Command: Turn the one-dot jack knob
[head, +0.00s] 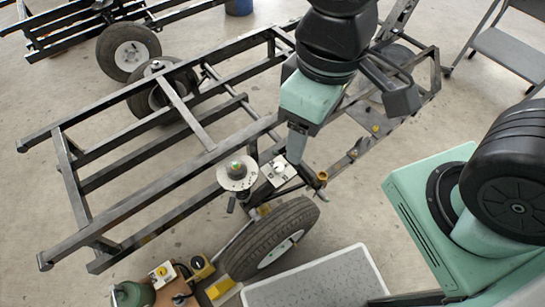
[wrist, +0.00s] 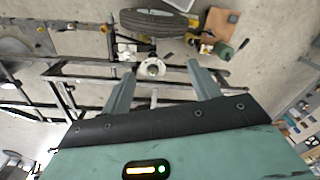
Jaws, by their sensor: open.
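My gripper (head: 295,152) points down over the frame, its fingers apart and empty; it also shows in the wrist view (wrist: 161,68). A white box with a pale knob (head: 279,170) sits just below the fingers in the head view; a pale box (wrist: 127,53) is left of the fingers in the wrist view. A white box with a yellow knob (head: 162,273) is at bottom left. I cannot read which knob bears one dot.
The black steel frame (head: 120,146) spans the left and middle. A tire (head: 268,238) stands below the knobs. A grey tray (head: 320,281) lies right of the tire.

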